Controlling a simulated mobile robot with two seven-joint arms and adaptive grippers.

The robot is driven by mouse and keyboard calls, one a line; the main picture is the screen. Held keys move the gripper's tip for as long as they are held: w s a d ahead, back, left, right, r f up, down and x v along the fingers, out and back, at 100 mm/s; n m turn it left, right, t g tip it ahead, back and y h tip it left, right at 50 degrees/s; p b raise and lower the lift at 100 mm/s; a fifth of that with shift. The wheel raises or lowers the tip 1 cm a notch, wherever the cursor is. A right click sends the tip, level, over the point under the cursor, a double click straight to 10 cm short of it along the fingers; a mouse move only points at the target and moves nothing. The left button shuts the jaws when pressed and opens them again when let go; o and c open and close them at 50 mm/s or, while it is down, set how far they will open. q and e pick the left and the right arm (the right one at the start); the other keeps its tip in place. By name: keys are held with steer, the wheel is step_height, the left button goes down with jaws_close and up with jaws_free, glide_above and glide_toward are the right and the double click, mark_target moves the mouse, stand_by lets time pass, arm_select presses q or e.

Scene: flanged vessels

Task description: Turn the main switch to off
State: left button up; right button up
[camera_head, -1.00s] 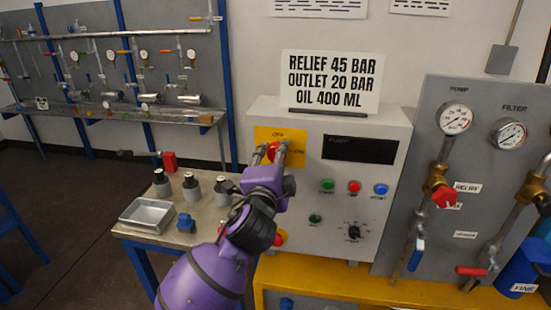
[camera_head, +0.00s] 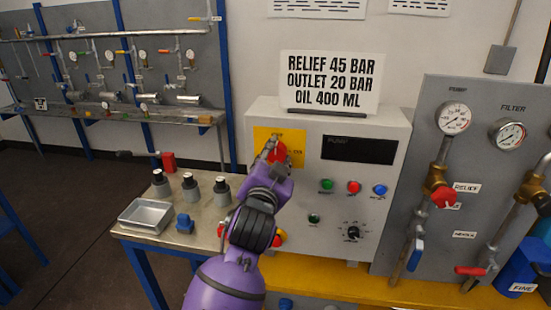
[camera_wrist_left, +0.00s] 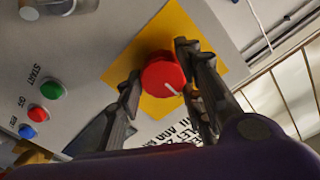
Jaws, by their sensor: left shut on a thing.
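The main switch (camera_head: 279,154) is a round red knob on a yellow plate (camera_head: 299,137) at the upper left of the light grey control box. My left gripper (camera_head: 269,151) is at the knob and partly covers it. In the left wrist view, the knob (camera_wrist_left: 163,76) sits between the two fingers of my left gripper (camera_wrist_left: 158,88), which is shut on it. A white pointer line on the knob slants down-right in that view, roughly toward the sign side of the box. The plate's upper lettering is partly hidden in the head view. My right gripper is not in view.
The control box (camera_head: 315,238) also carries green, red and blue buttons and a black dial (camera_head: 352,231). A sign (camera_head: 333,82) stands on top. A gauge panel (camera_head: 480,165) is to the right. A bench (camera_head: 198,239) with a metal tray (camera_head: 146,214) is at left.

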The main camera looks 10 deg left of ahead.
arm_select(q)
steer(key=shift+d+f+n, duration=0.15)
steer(key=shift+n, duration=0.15)
steer(key=o, duration=1)
steer(key=shift+o, duration=0.5)
steer(key=s, duration=1.2)
steer(key=shift+d+r, duration=0.1)
steer(key=shift+r, duration=0.1)
